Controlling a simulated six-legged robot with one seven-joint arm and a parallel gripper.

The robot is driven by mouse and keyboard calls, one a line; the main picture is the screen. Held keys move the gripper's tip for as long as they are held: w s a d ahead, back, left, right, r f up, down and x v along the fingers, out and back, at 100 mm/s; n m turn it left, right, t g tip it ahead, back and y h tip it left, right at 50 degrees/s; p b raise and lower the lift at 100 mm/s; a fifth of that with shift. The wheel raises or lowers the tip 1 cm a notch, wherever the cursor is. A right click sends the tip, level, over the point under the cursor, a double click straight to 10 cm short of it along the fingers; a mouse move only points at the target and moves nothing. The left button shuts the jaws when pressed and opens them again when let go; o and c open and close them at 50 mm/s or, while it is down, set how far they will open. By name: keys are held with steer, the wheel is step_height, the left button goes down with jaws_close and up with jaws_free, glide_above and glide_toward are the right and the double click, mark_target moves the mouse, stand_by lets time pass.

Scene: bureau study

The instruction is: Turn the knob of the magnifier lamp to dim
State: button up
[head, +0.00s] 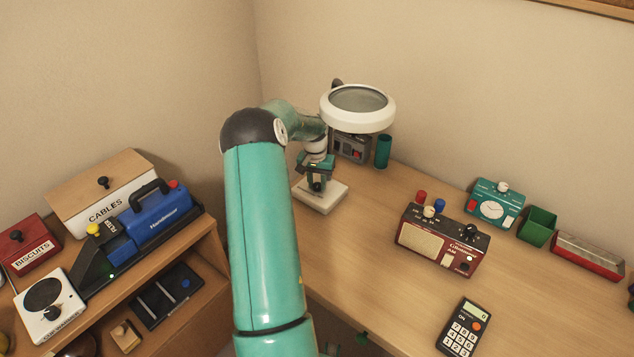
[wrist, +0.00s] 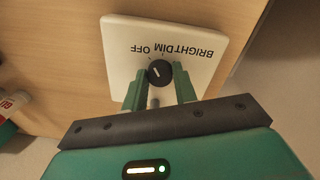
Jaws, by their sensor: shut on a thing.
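The magnifier lamp has a white ring head (head: 358,119) and a square white base (head: 333,199) at the back of the desk. Its base plate (wrist: 119,32) also shows in the wrist view, with OFF, DIM and BRIGHT printed upside down. The small black knob (wrist: 159,70) sits below these words. Its white line appears to slant toward the upper left, the OFF side, though it is small. My gripper (wrist: 158,85) is shut on the knob, with one green finger on each side. In the head view my gripper (head: 317,181) is low over the base, and the knob is largely hidden.
A dark grey box (head: 350,148) and a teal cup (head: 383,151) stand behind the lamp. A red radio (head: 438,240), teal timer (head: 494,204) and calculator (head: 464,328) are to the right. A lower cabinet with boxes is left. Desk between lamp and radio is clear.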

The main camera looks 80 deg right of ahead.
mark_target(316, 184)
steer(key=m, duration=0.6)
steer(key=shift+m, duration=0.3)
stand_by(0.4)
steer(key=o, duration=1)
steer(key=shift+r, duration=0.1)
steer(key=r, duration=1.3)
steer(key=shift+w+d+r, duration=0.2)
steer(key=shift+w+r, duration=0.05)
steer(key=shift+r, duration=0.1)
